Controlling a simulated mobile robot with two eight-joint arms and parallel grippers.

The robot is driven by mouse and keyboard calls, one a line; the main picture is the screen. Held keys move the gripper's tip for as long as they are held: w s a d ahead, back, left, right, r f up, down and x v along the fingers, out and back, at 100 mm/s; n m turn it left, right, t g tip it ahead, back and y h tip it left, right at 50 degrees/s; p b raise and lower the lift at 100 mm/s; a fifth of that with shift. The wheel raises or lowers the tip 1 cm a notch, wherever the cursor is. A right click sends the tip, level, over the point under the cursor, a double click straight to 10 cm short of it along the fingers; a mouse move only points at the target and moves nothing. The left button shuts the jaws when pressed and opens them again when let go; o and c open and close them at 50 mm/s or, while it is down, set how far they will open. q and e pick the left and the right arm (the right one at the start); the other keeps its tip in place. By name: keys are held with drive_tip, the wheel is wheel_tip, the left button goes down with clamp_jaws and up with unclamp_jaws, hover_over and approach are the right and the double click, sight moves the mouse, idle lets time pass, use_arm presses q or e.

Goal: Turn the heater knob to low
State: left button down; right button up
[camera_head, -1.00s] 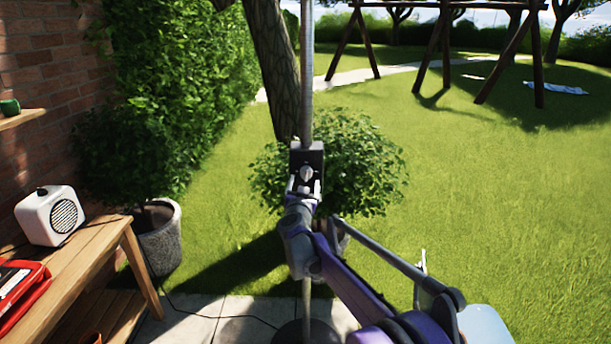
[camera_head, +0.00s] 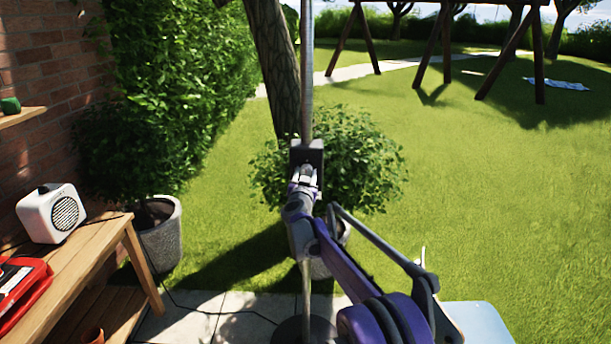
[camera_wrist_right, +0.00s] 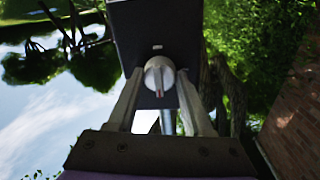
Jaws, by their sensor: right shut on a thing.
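The heater's dark control box (camera_head: 298,153) is fixed on an upright metal pole in the middle of the head view. My right gripper (camera_head: 305,178) is right at the front of the box and hides the knob there. In the right wrist view the round silver knob (camera_wrist_right: 159,75) shows on the dark box (camera_wrist_right: 155,28), with a raised grip bar across it. The fingers of my right gripper (camera_wrist_right: 160,85) are shut on the knob, one on each side. The knob's setting marks are too small to read. My left gripper is not in view.
A wooden bench (camera_head: 105,238) with a white speaker-like box (camera_head: 50,213) and a red case (camera_head: 25,285) stands at the left. A bushy plant is behind the pole. A potted shrub (camera_head: 160,240) stands by the brick wall. Lawn lies open to the right.

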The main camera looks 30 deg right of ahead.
clamp_jaws()
drive_tip(key=shift+m, duration=0.3)
drive_tip(key=m, duration=0.3)
drive_tip(key=shift+m, duration=0.3)
drive_tip(key=m, duration=0.3)
drive_tip(key=shift+m+y, duration=0.3)
drive_tip(key=m, duration=0.4)
drive_tip(key=shift+d+r, duration=0.1)
drive_tip(key=m+p, duration=0.1)
drive_tip(key=m, duration=0.3)
drive_tip(key=shift+y, duration=0.3)
drive_tip(key=shift+m, duration=0.4)
